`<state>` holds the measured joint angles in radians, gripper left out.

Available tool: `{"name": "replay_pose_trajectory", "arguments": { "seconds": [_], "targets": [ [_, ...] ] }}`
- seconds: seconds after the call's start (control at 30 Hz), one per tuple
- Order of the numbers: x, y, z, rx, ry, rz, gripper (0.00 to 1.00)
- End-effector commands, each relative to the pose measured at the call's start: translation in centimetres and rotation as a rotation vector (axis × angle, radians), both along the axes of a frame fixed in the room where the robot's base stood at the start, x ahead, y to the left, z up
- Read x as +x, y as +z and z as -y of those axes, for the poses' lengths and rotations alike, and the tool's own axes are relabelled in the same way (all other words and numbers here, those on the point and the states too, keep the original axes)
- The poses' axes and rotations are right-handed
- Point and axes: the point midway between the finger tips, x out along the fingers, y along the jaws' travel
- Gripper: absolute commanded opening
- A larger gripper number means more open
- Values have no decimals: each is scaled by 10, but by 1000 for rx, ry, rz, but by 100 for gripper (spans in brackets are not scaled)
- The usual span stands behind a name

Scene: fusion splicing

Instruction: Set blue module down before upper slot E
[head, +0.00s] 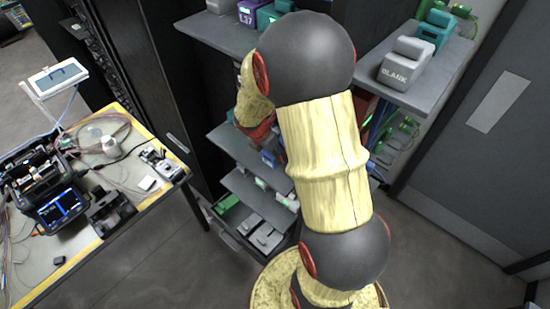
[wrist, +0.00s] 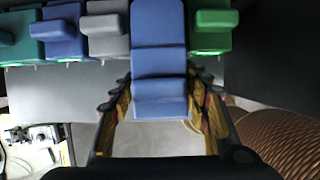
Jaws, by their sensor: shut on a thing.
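The blue module (wrist: 159,40) is in the middle of the wrist view, its handle end toward me. My gripper (wrist: 160,92) has a finger on each side of it and is shut on it. The module lies in line with a row of modules at a shelf edge; I cannot tell whether it touches the shelf. No slot label is readable, so I cannot tell which is upper slot E. In the head view my own arm hides the gripper and the held module.
In the wrist view, a grey module (wrist: 108,35) is left of the held one, with another blue module (wrist: 62,40) farther left; a green module (wrist: 212,38) is close on the right. In the head view, a side shelf (head: 437,82) bears a grey "BLANK" module (head: 400,68). A workbench (head: 150,200) stands left.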

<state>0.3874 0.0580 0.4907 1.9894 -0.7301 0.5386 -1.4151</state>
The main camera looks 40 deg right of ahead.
Motion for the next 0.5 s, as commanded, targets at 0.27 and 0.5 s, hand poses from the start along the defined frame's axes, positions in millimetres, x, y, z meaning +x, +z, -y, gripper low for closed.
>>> {"name": "replay_pose_trajectory", "arguments": {
  "seconds": [0.27,0.5],
  "targets": [
    [-1,-35,0,2,-1,-2,14],
    [0,-39,4,0,-1,0,14]
  ]
}}
